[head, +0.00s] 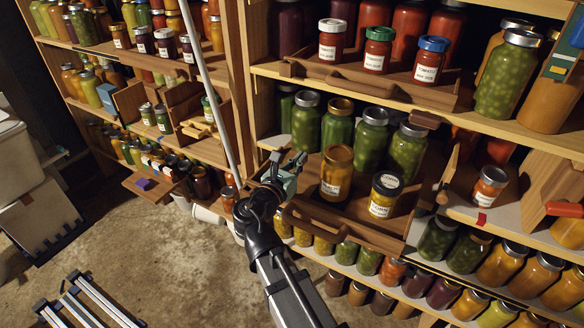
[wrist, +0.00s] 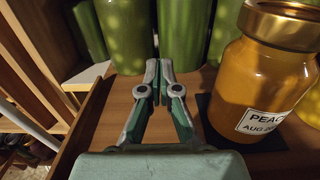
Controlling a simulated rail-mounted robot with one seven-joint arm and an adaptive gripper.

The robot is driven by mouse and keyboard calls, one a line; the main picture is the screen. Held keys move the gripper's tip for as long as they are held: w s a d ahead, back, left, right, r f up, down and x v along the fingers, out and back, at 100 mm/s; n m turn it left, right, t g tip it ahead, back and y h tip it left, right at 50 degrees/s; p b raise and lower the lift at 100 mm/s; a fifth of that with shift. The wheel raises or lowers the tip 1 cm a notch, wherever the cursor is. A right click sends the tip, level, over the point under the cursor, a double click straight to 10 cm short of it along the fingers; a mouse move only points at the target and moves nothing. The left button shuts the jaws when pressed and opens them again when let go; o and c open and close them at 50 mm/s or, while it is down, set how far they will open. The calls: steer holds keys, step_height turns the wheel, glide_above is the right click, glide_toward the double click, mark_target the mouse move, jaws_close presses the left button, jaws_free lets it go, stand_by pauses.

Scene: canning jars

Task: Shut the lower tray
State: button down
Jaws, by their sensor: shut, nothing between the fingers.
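The lower tray (head: 345,232) is a brown wooden tray on the middle shelf of the right-hand rack, and it sticks out past the shelf edge. An amber peach jar (head: 336,172) and a smaller dark-lidded yellow jar (head: 384,196) stand on it. My gripper (head: 294,163) is at the tray's left side, left of the peach jar. In the wrist view my gripper (wrist: 160,72) is shut and empty above the tray's wooden floor (wrist: 120,98), pointing at green jars. The peach jar (wrist: 262,85) is close on its right. Whether the fingers touch the tray is unclear.
Tall green jars (head: 370,133) stand behind the tray. An upper tray (head: 365,85) with three labelled jars sits on the shelf above. A pale pole (head: 208,85) rises left of my arm. The concrete floor (head: 130,240) at left is mostly clear.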

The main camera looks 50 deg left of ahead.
mark_target(317, 139)
steer(key=x, duration=0.8)
steer(key=shift+s, duration=0.1)
steer(key=shift+a+p, duration=0.15)
steer(key=shift+p, duration=0.15)
